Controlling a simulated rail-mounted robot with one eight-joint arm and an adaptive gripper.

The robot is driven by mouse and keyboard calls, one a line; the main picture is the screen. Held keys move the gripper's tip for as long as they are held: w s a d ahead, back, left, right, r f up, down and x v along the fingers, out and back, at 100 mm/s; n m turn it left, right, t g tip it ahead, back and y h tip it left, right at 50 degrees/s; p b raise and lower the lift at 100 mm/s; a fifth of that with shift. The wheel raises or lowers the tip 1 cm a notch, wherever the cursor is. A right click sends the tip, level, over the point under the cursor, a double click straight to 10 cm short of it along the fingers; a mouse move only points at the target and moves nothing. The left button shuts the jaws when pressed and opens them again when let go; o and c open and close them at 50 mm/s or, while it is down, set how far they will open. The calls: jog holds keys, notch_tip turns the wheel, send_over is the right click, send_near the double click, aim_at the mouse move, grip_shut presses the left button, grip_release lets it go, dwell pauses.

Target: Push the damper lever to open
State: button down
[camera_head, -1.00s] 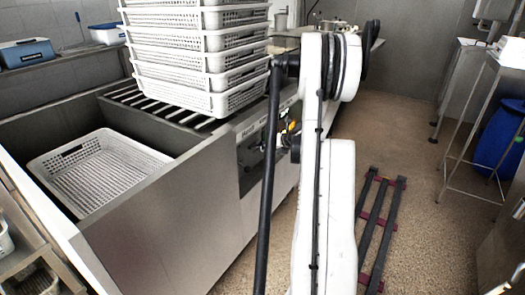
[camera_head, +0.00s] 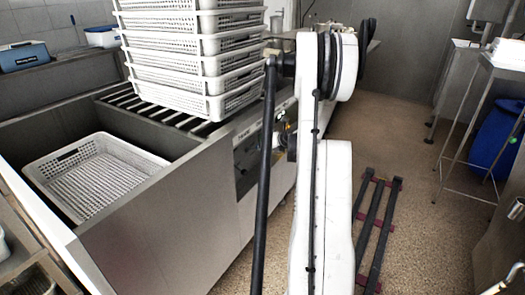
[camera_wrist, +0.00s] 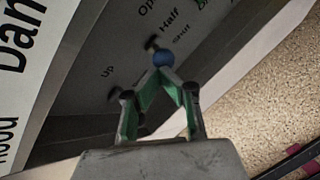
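The damper panel (camera_wrist: 85,95) fills the upper left of the wrist view, with the words "Up", "Half", "Shut" and a cut-off "Op". The lever's round blue knob (camera_wrist: 162,59) stands out from it near "Half" and "Shut"; a small dark stub shows just above the knob. My gripper (camera_wrist: 162,73), with green-lined fingers, has its tips together right at the knob's lower side. I cannot tell whether they touch it. In the head view my gripper (camera_head: 281,128) is small and partly hidden by my arm, beside the machine's side panel (camera_head: 247,155).
A stack of white perforated baskets (camera_head: 205,50) stands on the rollers (camera_head: 150,106). Another basket (camera_head: 85,172) lies in the steel basin (camera_head: 175,205). On the right are a dark floor rack (camera_head: 375,230), a blue barrel (camera_head: 497,140) and a steel stand (camera_head: 455,145). Floor is open between.

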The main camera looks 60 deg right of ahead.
jog(key=s+a+r, duration=0.2)
jog(key=s, duration=0.3)
jog(key=s+a+r+p, duration=0.1)
jog(key=s+r, duration=0.2)
jog(key=s, duration=0.1)
jog(key=shift+s+a+r, duration=0.25)
jog(key=shift+s+a, duration=0.1)
jog(key=shift+a, duration=0.05)
